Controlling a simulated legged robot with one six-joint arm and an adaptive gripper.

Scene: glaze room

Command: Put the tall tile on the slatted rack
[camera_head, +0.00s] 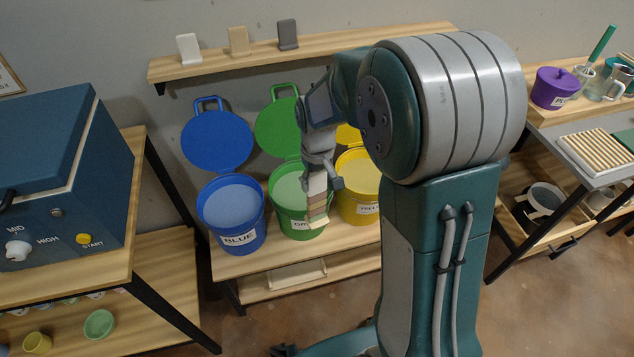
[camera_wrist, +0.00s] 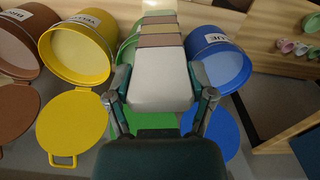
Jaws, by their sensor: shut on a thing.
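A long tile, which I take to be the tall tile (camera_head: 317,203), has a pale face and bands of tan, brown and greenish colour. My gripper (camera_head: 321,165) is shut on it, and it hangs down in front of the green bucket in the head view. In the wrist view the tile (camera_wrist: 160,82) lies between the two fingers of my gripper (camera_wrist: 163,98), its banded end pointing away. The slatted rack (camera_head: 597,152) is at the far right of the head view, on a grey-topped stand, its visible slats bare.
Lidded buckets, blue (camera_head: 231,209), green (camera_head: 296,197) and yellow (camera_head: 357,176), stand open on a low wooden bench. A wall shelf (camera_head: 210,66) holds three small upright pieces. A blue kiln-like box (camera_head: 65,170) is at left; a purple pot (camera_head: 553,86) stands behind the rack.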

